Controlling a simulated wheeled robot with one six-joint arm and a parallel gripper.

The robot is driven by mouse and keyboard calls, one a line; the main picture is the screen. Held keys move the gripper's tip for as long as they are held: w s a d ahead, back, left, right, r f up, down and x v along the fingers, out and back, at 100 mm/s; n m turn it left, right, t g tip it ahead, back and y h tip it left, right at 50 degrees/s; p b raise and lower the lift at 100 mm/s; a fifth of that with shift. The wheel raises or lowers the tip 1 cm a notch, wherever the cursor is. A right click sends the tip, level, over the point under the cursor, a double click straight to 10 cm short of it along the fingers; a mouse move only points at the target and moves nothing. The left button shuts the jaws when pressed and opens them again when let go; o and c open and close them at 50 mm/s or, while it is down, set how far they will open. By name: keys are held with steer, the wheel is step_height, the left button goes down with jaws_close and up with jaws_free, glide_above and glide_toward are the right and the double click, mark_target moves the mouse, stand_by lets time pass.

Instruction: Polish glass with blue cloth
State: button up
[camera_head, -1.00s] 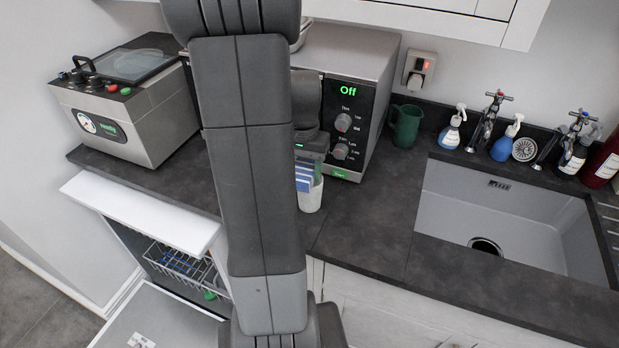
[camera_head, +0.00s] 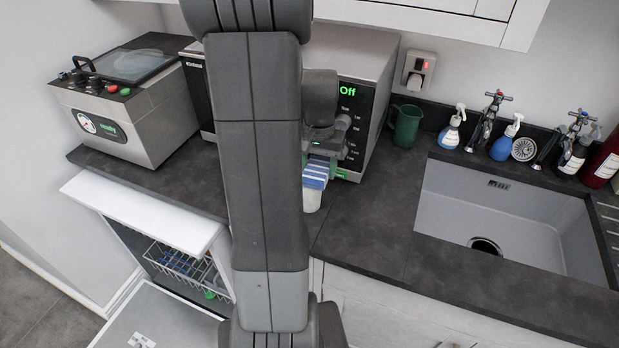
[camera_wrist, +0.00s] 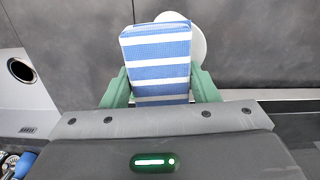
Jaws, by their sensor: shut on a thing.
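A blue and white striped cloth (camera_wrist: 157,50) is held between the green fingers of my gripper (camera_wrist: 160,88) in the wrist view. It also shows in the head view (camera_head: 317,174), beside my arm and in front of the oven. A white cup-like vessel (camera_wrist: 190,38) is partly hidden behind the cloth in the wrist view. In the head view the vessel (camera_head: 313,199) stands on the dark counter just below the cloth. I cannot tell whether the cloth touches it. No clear drinking glass shows.
A steel oven (camera_head: 360,100) reading "Off" stands close behind my gripper. A green mug (camera_head: 405,126) is to its right, then a sink (camera_head: 440,205) with taps and spray bottles. A machine (camera_head: 125,115) stands at left above an open dishwasher (camera_head: 150,215). The counter before the mug is clear.

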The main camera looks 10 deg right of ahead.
mark_target(319, 165)
steer(key=shift+s+a+f, duration=0.1)
steer(key=shift+a+f, duration=0.05)
steer(key=shift+a, duration=0.7)
steer(key=shift+d, duration=0.95)
stand_by(4.7)
steer(key=shift+r, duration=0.2)
step_height(319, 165, up, 5)
steer(key=p, duration=0.4)
steer(key=shift+r, duration=0.95)
steer(key=shift+f, duration=0.1)
